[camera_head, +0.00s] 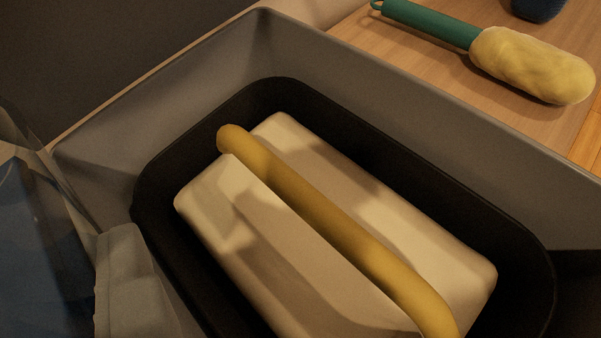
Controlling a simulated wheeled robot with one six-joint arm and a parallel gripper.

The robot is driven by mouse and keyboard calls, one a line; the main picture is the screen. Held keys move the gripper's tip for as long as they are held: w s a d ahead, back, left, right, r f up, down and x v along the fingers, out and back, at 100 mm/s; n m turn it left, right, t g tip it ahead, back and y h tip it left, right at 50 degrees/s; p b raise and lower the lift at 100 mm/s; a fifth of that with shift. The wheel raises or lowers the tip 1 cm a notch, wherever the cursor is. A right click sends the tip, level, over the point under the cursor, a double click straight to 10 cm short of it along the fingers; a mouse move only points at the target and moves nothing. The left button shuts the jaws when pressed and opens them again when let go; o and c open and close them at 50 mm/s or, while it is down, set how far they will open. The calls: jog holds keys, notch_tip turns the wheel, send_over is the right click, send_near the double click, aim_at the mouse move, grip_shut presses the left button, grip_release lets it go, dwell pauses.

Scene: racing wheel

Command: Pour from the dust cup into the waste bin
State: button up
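A large grey open-topped container (220,60), which may be the waste bin, fills much of the view. Inside it is a black rounded recess (165,180). A cream block (290,240) with a yellow bar (335,220) along its top lies in the recess. A bluish, see-through faceted thing (35,240) is cut off by the left edge and may be the dust cup. A pale grey blocky part (128,280) stands beside it at the lower left. I cannot tell whether that part belongs to my gripper. No pair of fingertips shows clearly.
A yellow fluffy duster head (530,65) on a green handle (430,22) lies on a wooden surface (400,55) beyond the container's upper right wall. A dark blue round object (538,8) is cut off at the top edge. The upper left is dark.

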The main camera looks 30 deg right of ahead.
jog(key=shift+a+f, duration=0.1)
jog(key=shift+a, duration=0.1)
jog(key=shift+w+a+r+n+g+h+b, duration=0.15)
jog(key=shift+a+r+n+h+b, duration=0.2)
jog(key=shift+a+r+n+h, duration=0.3)
jog(key=shift+w+a+r+n+g+h+b, duration=0.15)
jog(key=shift+a+r+n+h+b, duration=0.25)
jog(key=shift+r+n, duration=0.45)
jog(key=shift+r, duration=0.15)
jog(key=shift+r, duration=2.5)
jog(key=shift+a, duration=0.1)
